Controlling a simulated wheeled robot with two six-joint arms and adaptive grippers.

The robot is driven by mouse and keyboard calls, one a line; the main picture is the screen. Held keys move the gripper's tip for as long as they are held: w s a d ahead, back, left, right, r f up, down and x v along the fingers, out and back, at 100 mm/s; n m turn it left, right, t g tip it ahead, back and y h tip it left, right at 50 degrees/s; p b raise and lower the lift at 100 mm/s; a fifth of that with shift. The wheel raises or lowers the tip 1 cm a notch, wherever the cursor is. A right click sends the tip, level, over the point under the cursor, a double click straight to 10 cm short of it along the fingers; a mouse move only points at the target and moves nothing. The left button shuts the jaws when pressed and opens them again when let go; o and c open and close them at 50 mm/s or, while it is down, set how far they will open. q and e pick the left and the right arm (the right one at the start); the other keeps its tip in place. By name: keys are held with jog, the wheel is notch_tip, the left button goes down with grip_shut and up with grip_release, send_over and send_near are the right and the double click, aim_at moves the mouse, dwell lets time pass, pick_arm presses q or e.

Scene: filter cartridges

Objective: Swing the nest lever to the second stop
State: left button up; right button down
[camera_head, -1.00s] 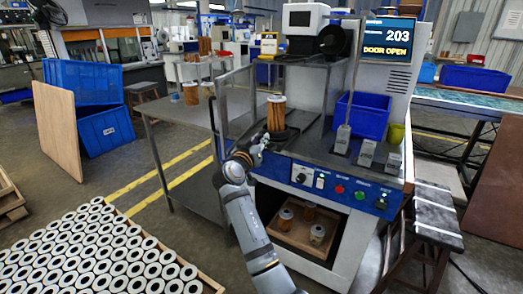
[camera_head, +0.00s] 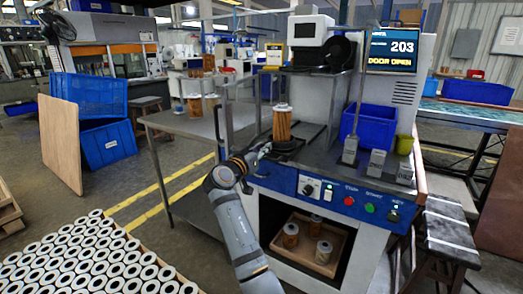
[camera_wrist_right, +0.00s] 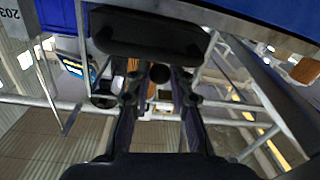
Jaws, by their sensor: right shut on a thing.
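My right gripper (camera_head: 262,151) is at the left front edge of the machine's worktop, just in front of the nest (camera_head: 288,145). An orange pleated cartridge (camera_head: 282,125) with a pale cap stands upright on the dark round nest. The gripper is shut on the nest lever; its dark round knob (camera_wrist_right: 161,74) shows between the fingers (camera_wrist_right: 158,85) in the right wrist view. Most of the lever is hidden by the gripper, and its stops cannot be made out. My left gripper is not in view.
The blue control panel (camera_head: 350,198) with knobs and buttons runs below the worktop. A metal frame post (camera_head: 217,130) rises left of the nest.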

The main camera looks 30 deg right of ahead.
jog(key=c, duration=1.2)
grip_release()
notch_tip(320, 180, up, 10)
